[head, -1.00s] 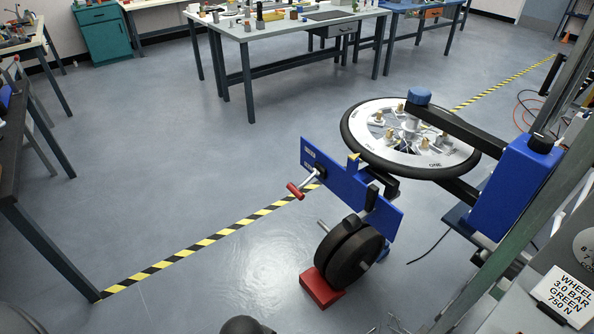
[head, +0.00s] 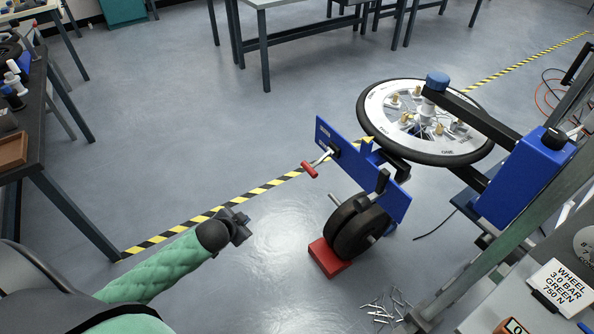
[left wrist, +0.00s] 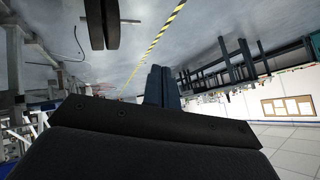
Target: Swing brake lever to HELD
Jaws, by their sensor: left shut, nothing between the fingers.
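A lever with a red grip (head: 309,170) sticks out from the left part of a tilted blue panel (head: 343,148). My left gripper (head: 243,226) is shut and empty, in front of and to the left of the panel, apart from both handles. Its closed fingers (left wrist: 162,87) show in the left wrist view, where no lever can be made out. My right gripper is not in view.
Black discs (head: 357,228) sit below the panel by a red block (head: 329,258). A spoked wheel (head: 425,120) lies flat on the blue stand behind. Loose metal pieces (head: 385,305) lie on the floor. A dark table (head: 62,110) is at left; the floor between is open.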

